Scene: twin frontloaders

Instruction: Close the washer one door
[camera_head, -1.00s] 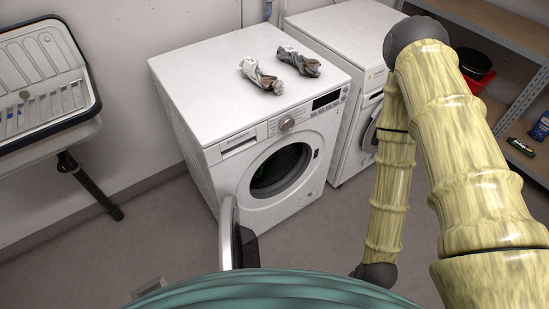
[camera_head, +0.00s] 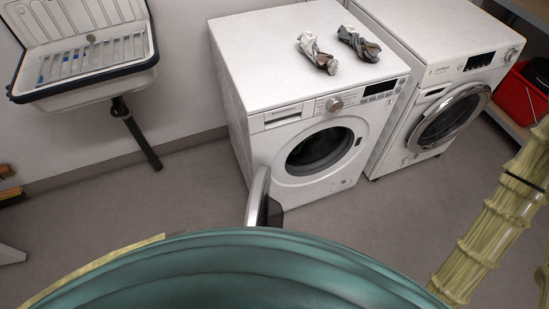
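The washer (camera_head: 255,92) on the left stands against the back wall with its front towards me. Its round door (camera_head: 258,200) is swung wide open on the left side and sticks out from the front, seen nearly edge-on. The dark drum opening (camera_head: 320,150) is uncovered. The lower part of the door is partly hidden behind my teal body. My arm shows at the right edge, well apart from the door. My gripper is outside the picture.
A second washer (camera_head: 410,60) with its round door shut stands close on the right. Two crumpled cloths (camera_head: 318,52) lie on the left washer's top. A sink (camera_head: 85,85) on a dark leg is at the left. A red basket (camera_head: 520,98) sits on a shelf at right. Floor in front is clear.

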